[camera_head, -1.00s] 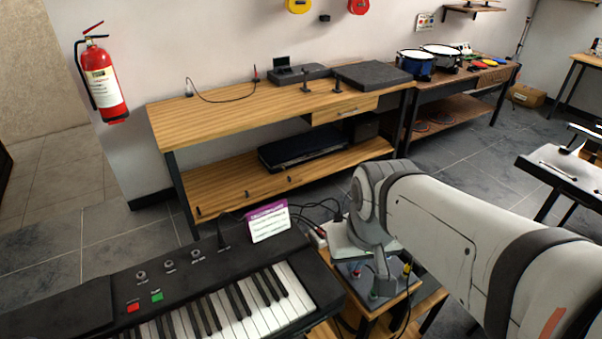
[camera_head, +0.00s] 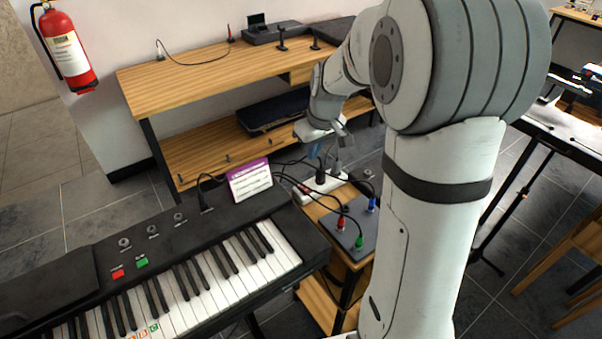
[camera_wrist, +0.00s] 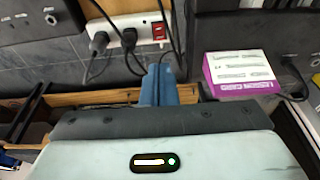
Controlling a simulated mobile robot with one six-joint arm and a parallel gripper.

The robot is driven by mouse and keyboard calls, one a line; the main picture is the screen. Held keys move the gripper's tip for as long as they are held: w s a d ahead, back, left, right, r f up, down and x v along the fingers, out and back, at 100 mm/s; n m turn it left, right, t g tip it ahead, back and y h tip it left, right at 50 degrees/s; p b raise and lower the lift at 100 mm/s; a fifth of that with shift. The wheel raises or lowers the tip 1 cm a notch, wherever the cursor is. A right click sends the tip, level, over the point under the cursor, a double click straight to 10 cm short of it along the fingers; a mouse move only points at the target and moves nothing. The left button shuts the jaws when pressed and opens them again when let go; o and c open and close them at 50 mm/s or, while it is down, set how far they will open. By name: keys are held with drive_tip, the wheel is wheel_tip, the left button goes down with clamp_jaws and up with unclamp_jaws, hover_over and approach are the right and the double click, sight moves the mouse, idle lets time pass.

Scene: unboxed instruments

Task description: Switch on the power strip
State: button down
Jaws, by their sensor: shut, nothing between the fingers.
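The white power strip (camera_head: 322,187) lies on the small wooden stand to the right of the keyboard, with dark plugs in it. In the wrist view the power strip (camera_wrist: 118,22) is at the top, with plugs at its left and middle and a red switch (camera_wrist: 159,32) at its right end. I cannot tell the switch's position. My gripper (camera_wrist: 160,72) is shut and empty, its blue fingers just below the switch in that view. In the head view my gripper (camera_head: 325,152) is above the strip; contact with the switch is not visible.
A black keyboard (camera_head: 150,265) carries a purple and white card (camera_head: 250,180) close by. A grey box (camera_head: 350,228) with coloured plugs and cables sits in front of the strip. The wooden workbench (camera_head: 185,80) stands behind. Cables loop around the strip.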

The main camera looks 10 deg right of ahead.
drive_tip(key=shift+w+f, duration=0.1)
drive_tip(key=shift+f, duration=0.05)
approach(307, 190)
drive_tip(key=x, duration=0.5)
drive_tip(key=shift+w+a+f+p, duration=0.15)
drive_tip(key=shift+w+f+p, duration=0.05)
drive_tip(key=shift+p, duration=0.1)
drive_tip(key=shift+f, duration=0.6)
drive_tip(key=shift+f, duration=0.1)
